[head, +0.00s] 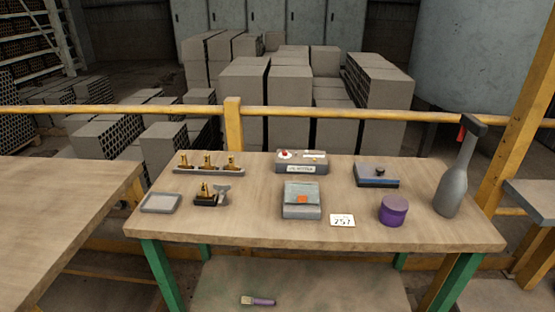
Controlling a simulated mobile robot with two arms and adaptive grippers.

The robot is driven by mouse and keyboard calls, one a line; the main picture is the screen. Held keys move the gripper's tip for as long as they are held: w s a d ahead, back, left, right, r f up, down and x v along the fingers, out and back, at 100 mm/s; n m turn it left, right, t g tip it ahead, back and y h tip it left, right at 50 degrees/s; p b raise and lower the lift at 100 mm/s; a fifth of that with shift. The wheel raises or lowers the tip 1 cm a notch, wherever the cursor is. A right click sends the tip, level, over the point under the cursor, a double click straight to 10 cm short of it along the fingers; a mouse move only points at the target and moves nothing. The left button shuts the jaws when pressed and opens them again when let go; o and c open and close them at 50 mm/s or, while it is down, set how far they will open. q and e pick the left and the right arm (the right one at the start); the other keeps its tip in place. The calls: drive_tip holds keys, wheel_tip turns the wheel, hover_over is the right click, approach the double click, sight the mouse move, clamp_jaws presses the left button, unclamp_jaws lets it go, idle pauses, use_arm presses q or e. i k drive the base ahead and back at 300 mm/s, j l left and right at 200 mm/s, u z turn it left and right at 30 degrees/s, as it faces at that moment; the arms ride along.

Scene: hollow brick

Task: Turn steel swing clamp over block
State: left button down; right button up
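On the wooden table (260,230), left of centre, a small dark block (205,201) carries a brass-coloured fitting (205,188). A grey steel piece (223,194), which looks like the swing clamp, stands at the block's right side. It is too small to tell whether its arm lies over the block or beside it. Neither of my grippers is in view.
Around it are a grey tray (161,203), a rack with brass fittings (208,170), a labelled box (302,162), a grey case (302,201), a number card (342,220), a purple tub (393,210), a blue-black box (377,175) and a grey bottle-shaped object (457,180).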

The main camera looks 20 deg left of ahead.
sight(222, 188)
drive_tip(key=j+u, duration=0.2)
drive_tip(key=u, duration=0.2)
drive_tip(key=j+u, duration=0.2)
drive_tip(key=u, duration=0.2)
drive_tip(key=j+u, duration=0.15)
drive_tip(key=u, duration=0.25)
drive_tip(key=j+u, duration=0.2)
drive_tip(key=u, duration=0.2)
drive_tip(key=i+j, duration=0.1)
